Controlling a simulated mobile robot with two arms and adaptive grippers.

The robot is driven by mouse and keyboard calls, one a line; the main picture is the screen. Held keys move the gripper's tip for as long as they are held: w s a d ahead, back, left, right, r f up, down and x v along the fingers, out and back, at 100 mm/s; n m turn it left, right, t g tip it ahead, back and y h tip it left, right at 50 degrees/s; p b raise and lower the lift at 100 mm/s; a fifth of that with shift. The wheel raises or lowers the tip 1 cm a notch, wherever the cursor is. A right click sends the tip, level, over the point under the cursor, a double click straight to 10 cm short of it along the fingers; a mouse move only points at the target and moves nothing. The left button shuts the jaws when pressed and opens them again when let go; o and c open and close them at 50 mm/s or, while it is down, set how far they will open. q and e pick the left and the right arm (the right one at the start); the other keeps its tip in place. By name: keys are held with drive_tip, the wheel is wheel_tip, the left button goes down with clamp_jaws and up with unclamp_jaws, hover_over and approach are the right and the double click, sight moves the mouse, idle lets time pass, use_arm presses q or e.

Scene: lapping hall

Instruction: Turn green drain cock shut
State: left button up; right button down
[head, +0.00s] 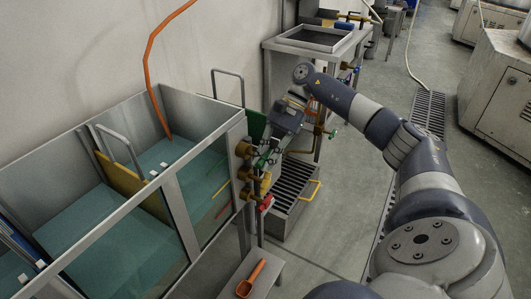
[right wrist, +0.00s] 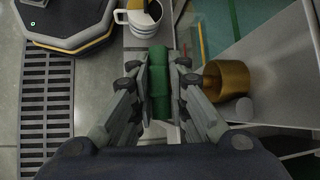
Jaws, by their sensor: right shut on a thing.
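The green drain cock's handle (right wrist: 158,80) lies between the two fingers of my right gripper (right wrist: 160,95) in the right wrist view. The fingers close on it from both sides, and it runs up and down in that picture. In the head view my right gripper (head: 267,153) is at the tank's end wall, by the uppermost brass fitting (head: 244,150); the green handle is mostly hidden there by the gripper. A brass cylinder (right wrist: 223,80) stands right of the fingers in the wrist view. My left gripper is in neither view.
A yellow handle (head: 265,183) and a red handle (head: 265,203) sit below on the same wall. The glass-sided tank (head: 172,190) holds greenish liquid. A slotted drain box (head: 290,190) stands on the floor. An orange scoop (head: 250,280) lies on a low ledge.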

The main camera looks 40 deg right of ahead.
drive_tip(key=c, duration=1.6)
unclamp_jaws()
drive_tip(key=shift+o, duration=0.2)
drive_tip(key=v, duration=1.2)
drive_tip(key=shift+w, duration=0.1)
